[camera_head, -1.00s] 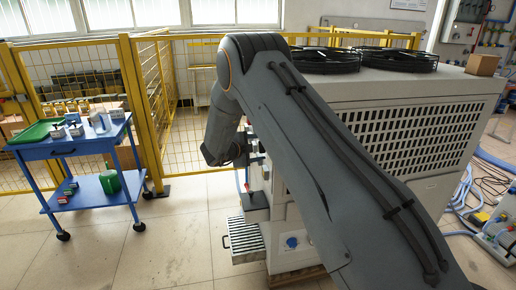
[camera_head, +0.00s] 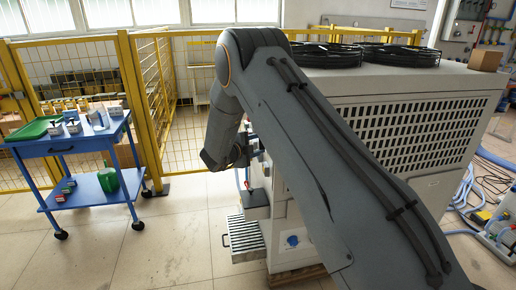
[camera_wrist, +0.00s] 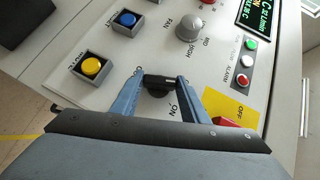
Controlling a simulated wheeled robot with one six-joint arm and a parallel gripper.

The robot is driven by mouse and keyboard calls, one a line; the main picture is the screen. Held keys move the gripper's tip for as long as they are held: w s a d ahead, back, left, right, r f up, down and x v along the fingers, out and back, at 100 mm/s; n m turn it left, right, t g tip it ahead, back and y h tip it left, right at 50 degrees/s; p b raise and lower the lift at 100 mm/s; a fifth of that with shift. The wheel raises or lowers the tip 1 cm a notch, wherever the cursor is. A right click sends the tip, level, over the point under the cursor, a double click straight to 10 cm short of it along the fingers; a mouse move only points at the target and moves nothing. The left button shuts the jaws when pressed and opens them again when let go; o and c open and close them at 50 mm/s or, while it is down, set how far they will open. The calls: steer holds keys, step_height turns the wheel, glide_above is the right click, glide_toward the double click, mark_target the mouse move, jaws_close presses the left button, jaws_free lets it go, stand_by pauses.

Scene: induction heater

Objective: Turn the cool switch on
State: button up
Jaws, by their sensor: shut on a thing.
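The cool switch, a black rotary knob (camera_wrist: 158,86), sits on the grey control panel (camera_wrist: 138,57) in the wrist view. An "ON" mark shows at its lower right; the lettering at its left is partly hidden. My gripper (camera_wrist: 158,82) is shut on this knob, with a blue-grey finger on each side of it. In the head view my gripper (camera_head: 257,152) is at the left side of the big white machine (camera_head: 405,125), and the switch is hidden behind my arm.
Close to the knob are a yellow button (camera_wrist: 92,67), a blue button (camera_wrist: 126,19), a grey fan knob (camera_wrist: 188,28) and a red switch on a yellow plate (camera_wrist: 238,110). A blue cart (camera_head: 75,146) stands at the left, with clear floor between.

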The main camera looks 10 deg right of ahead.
steer(key=m+t+h+b, duration=0.1)
steer(key=m+b, duration=0.1)
steer(key=b, duration=0.2)
steer(key=f+m+t+h+b, duration=0.1)
steer(key=m+h+b, duration=0.1)
steer(key=b, duration=0.3)
steer(key=m+t+h+b, duration=0.2)
steer(key=m+b, duration=0.1)
steer(key=b, duration=0.2)
steer(key=shift+f+m, duration=0.15)
steer(key=shift+m, duration=0.15)
steer(key=shift+h+b, duration=0.3)
steer(key=shift+b, duration=0.1)
steer(key=o, duration=1.1)
steer(key=shift+c, duration=0.2)
steer(key=shift+a, duration=0.1)
